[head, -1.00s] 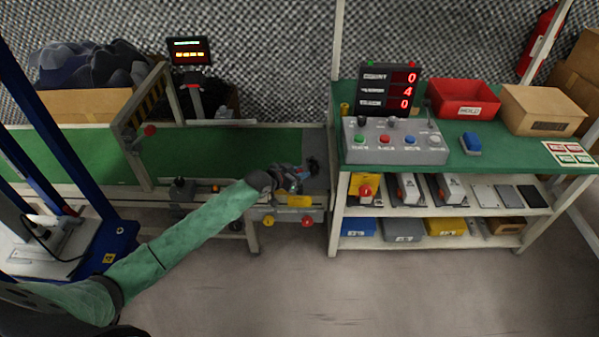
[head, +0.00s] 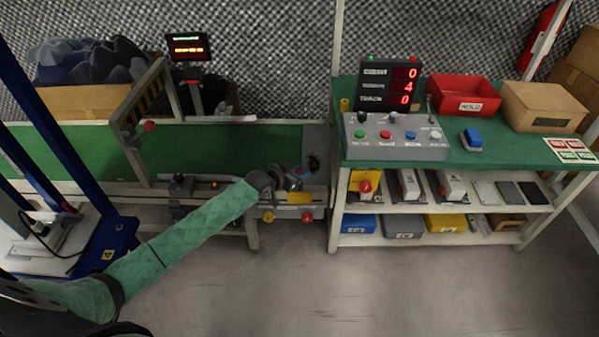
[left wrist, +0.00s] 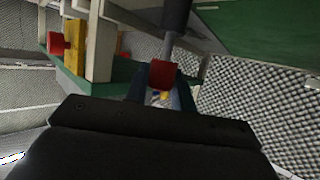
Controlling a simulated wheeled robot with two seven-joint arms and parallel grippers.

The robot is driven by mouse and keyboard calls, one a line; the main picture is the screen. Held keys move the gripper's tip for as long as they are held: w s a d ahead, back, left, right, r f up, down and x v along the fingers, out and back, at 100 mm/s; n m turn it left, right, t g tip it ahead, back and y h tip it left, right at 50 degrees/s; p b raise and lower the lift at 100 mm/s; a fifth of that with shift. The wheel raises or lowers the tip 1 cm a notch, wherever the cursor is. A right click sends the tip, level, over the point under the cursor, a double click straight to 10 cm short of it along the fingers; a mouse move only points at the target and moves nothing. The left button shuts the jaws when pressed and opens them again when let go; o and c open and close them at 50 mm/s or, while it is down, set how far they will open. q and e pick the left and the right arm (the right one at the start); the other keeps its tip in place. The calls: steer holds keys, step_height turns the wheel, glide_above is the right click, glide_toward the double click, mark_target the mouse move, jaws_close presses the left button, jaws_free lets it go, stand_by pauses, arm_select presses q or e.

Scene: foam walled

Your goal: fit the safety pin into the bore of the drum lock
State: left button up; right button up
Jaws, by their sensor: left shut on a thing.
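My left gripper (head: 298,177) is at the right end of the conveyor, just left of a small dark round part (head: 314,162) that may be the drum lock. In the left wrist view, my left gripper (left wrist: 160,98) is shut on a piece with a red block (left wrist: 163,75), which I take for the safety pin. A grey rod runs from the red block toward a dark cylinder (left wrist: 177,14). I cannot tell whether the rod enters the cylinder or only lines up with it. The bore is not visible. My right gripper is not in view.
The green conveyor (head: 230,146) runs left from the work spot. A yellow block (head: 299,198) and a red knob (head: 307,217) sit on its front frame. To the right stands a green-topped bench (head: 480,150) with a grey control box (head: 395,150) and a red bin (head: 465,96).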

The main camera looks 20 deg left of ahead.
arm_select(q)
steer(key=shift+f, duration=0.3)
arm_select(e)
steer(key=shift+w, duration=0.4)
arm_select(q)
steer(key=shift+f, duration=0.1)
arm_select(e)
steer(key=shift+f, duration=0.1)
